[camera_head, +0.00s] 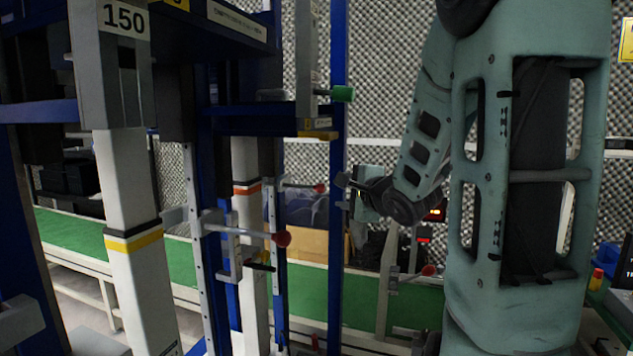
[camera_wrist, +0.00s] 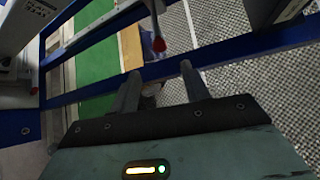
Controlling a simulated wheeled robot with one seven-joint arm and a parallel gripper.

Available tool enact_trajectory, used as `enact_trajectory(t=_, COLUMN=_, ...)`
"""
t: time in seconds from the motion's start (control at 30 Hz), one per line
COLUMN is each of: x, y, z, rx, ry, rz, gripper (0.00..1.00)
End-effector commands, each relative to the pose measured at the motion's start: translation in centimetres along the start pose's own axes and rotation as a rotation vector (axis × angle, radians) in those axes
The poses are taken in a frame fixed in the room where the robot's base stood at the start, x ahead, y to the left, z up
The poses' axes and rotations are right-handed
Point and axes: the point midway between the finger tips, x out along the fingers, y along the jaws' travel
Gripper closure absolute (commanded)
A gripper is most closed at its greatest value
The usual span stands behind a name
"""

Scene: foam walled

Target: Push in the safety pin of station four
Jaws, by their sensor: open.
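My gripper (camera_head: 344,189) is at the end of my raised arm, right of a blue upright, and points left. In the head view, a near lever has a red knob (camera_head: 282,239), and a farther lever has a smaller red knob (camera_head: 319,188). A green-tipped part (camera_head: 343,94) sits higher on the frame. I cannot tell which part is the safety pin of station four; no station number four is legible.
A white post marked 150 (camera_head: 135,240) stands at the left. A blue upright (camera_head: 338,140) stands close to my gripper, and a blue beam (camera_wrist: 230,50) crosses the wrist view. Behind are a green conveyor (camera_head: 180,262), a cardboard box (camera_head: 308,244) and foam walls.

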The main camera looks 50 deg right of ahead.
Motion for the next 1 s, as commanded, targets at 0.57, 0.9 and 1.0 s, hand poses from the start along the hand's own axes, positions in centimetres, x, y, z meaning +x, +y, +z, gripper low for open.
enact_trajectory(t=0.57, x=3.5, y=-0.8, z=0.2, rx=0.008, ry=-0.009, rz=-0.001, gripper=0.54)
enact_trajectory(t=0.9, x=5.0, y=-0.6, z=0.2, rx=0.005, ry=-0.003, rz=0.002, gripper=0.54)
enact_trajectory(t=1.0, x=6.0, y=-0.1, z=0.2, rx=0.000, ry=0.000, rz=0.002, gripper=0.54)
